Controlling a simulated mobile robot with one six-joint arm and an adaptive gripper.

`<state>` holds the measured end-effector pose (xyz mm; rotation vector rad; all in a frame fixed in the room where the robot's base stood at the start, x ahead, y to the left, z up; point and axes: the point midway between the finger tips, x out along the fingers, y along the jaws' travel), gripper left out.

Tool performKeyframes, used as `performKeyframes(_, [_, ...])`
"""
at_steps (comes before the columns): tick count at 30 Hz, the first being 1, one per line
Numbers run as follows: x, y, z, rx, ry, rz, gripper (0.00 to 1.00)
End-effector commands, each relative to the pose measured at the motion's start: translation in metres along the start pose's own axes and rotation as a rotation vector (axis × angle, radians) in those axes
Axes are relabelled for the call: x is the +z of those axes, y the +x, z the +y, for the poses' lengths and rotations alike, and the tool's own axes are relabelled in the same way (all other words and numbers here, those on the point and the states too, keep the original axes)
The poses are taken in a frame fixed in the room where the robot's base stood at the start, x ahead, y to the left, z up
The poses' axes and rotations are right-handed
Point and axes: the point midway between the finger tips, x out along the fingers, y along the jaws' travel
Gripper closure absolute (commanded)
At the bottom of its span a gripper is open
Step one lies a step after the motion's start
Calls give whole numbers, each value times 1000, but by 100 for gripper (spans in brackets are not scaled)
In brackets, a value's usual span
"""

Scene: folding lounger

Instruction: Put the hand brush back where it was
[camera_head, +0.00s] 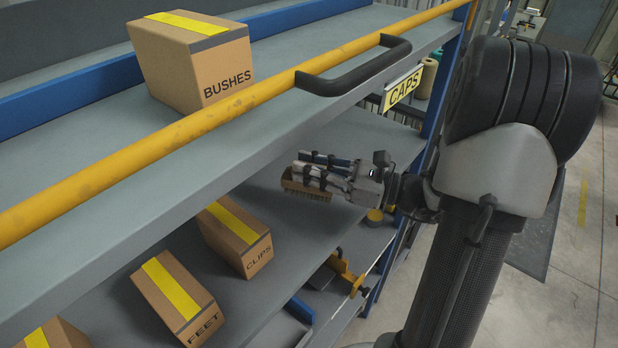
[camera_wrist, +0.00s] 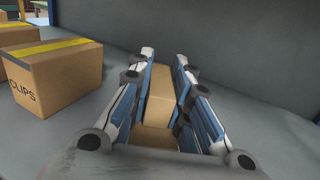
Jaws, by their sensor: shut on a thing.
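The hand brush (camera_head: 300,190) has a tan block and bristles pointing down. My gripper (camera_head: 318,172) is shut on it, over the grey middle shelf (camera_head: 322,226) and under the upper shelf. In the wrist view the brush's tan block (camera_wrist: 184,88) sits between the two blue-padded fingers of my gripper (camera_wrist: 168,92). I cannot tell whether the bristles touch the shelf.
A CLIPS box (camera_head: 235,238) stands to the left on the same shelf, with a FEET box (camera_head: 175,296) nearer. A BUSHES box (camera_head: 192,62) sits on the upper shelf, behind a yellow rail (camera_head: 150,137) with a black handle (camera_head: 352,68). Shelf surface right of CLIPS is clear.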

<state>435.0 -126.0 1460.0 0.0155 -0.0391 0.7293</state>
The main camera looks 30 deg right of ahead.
Motion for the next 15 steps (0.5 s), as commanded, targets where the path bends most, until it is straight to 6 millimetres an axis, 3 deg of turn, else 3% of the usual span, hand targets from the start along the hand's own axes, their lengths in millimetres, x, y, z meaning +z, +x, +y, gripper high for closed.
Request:
performKeyframes(9, [-32, 0, 0, -2, 4, 0, 100])
performKeyframes(15, [-36, 0, 0, -1, -1, 0, 100])
